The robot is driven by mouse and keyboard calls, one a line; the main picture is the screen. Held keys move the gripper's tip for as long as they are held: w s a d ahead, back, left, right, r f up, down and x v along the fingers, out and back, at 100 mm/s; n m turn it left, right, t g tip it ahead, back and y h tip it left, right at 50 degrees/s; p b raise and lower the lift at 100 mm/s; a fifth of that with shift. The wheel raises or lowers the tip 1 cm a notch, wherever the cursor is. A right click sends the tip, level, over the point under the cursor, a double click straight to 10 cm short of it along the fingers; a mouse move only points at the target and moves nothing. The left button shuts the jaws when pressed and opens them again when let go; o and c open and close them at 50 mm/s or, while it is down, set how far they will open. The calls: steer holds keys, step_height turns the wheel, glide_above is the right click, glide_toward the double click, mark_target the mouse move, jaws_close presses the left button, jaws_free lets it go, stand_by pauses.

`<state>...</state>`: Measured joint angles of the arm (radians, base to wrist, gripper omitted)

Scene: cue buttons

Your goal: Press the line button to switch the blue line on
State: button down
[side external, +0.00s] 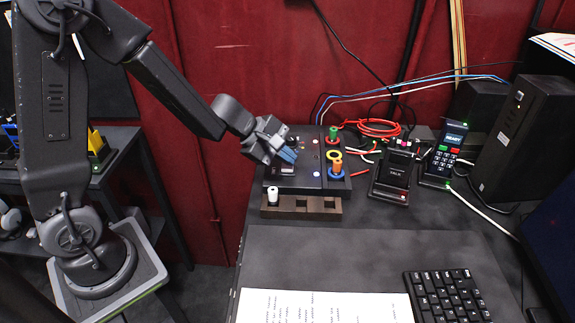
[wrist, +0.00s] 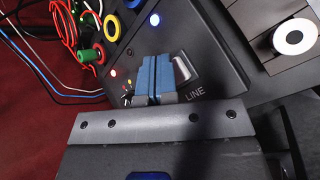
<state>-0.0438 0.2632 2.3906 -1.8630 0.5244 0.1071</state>
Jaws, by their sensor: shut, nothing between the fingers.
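The line button (wrist: 185,70) is a pale square key on the dark sloped panel, with the word LINE printed beside it in the wrist view. My gripper (wrist: 153,60) is shut and empty, its blue fingertips side by side over the left part of the button and hiding some of it. Whether the fingertips touch the button cannot be told. In the side external view my gripper (side external: 287,156) is at the left part of the control box (side external: 312,180). A blue-white light (wrist: 155,19) glows on the panel above the button, and small red and white lights show left of the fingers.
A green plug (side external: 333,133), a yellow ring and an orange plug stand on the box's right side. A wooden holder (side external: 318,205) with a white peg (side external: 272,195) lies in front. A card terminal (side external: 393,175), a keypad phone (side external: 443,155) and cables lie to the right.

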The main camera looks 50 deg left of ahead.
mark_target(286, 168)
steer(key=shift+r, duration=0.55)
steer(key=shift+r, duration=2.5)
steer(key=s+d+r+m+g, duration=0.1)
steer(key=s+d+r+m, duration=0.1)
steer(key=s+r+m, duration=0.25)
steer(key=s+d+r+m+g, duration=0.1)
steer(key=s+d+r+m, duration=0.2)
steer(key=s+m, duration=0.3)
steer(key=s+a+m+y, duration=0.5)
steer(key=s+m, duration=0.3)
steer(key=s, duration=0.3)
steer(key=shift+s+m+y, duration=0.15)
steer(key=shift+m+y, duration=0.2)
steer(key=shift+y, duration=0.05)
steer(key=shift+r, duration=0.1)
